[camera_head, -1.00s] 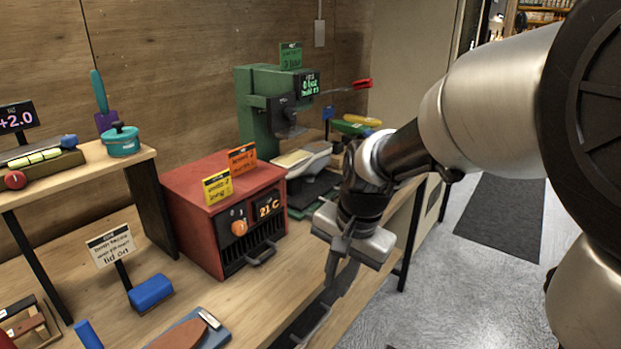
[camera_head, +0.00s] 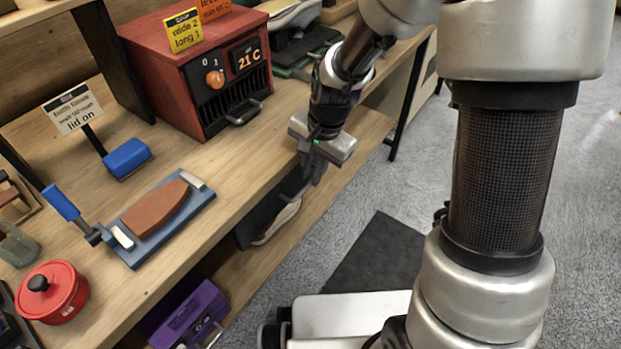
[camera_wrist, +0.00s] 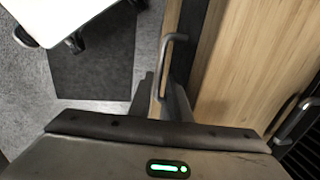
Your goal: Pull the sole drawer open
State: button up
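The dark drawer (camera_head: 256,226) sits under the bench's front edge, with a curved grey handle (camera_head: 292,211) on its front. I take it to be the sole drawer; no label on it is readable. My gripper (camera_head: 305,184) points down at the bench edge, by the far end of this drawer. In the wrist view, the grey handle (camera_wrist: 170,48) runs down toward the space between my fingertips (camera_wrist: 162,100). The fingers stand apart, one on each side of the handle's near end. Whether they touch it is not clear. The drawer appears shut or nearly so.
A red oven box (camera_head: 170,85) with its own handle stands on the bench near my gripper. A blue board (camera_head: 150,250) with a brown sole-shaped piece lies nearer. The floor in front is open, with a dark mat (camera_head: 375,262).

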jog(key=shift+w+a+f, duration=0.15)
jog(key=shift+a+f, duration=0.05)
jog(key=shift+f, duration=0.8)
grip_shut()
jog(key=shift+d, duration=0.1)
